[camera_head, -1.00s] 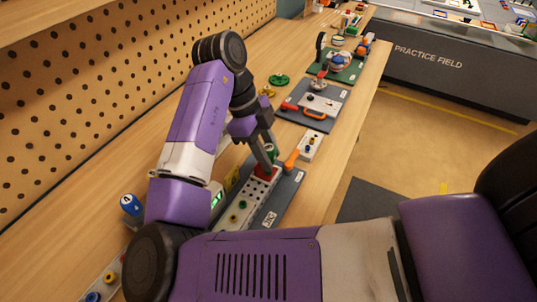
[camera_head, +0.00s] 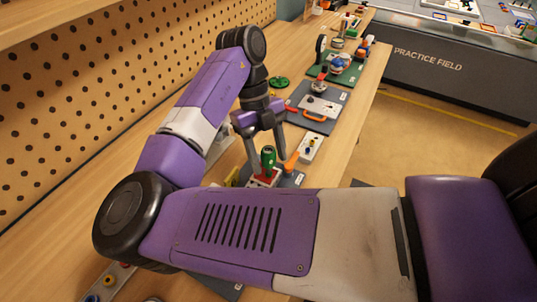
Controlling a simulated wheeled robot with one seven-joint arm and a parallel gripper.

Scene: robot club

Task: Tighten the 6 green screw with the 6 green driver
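The green driver (camera_head: 268,157) stands upright on a red part (camera_head: 262,181) at the far end of the screw board, in the middle of the head view. Its number is too small to read. My gripper (camera_head: 269,165) is over it with its two fingers spread apart. The fingers are on either side of the driver, with a visible gap to the handle. Whether the driver's tip sits in a screw cannot be seen. My forearm hides most of the screw board, and no green screw shows.
A small white block with an orange-handled tool (camera_head: 291,160) is just right of my gripper. A grey board with an orange handle (camera_head: 313,117) lies beyond. A green disc (camera_head: 279,82) is on the bench. The pegboard (camera_head: 100,110) walls the left side.

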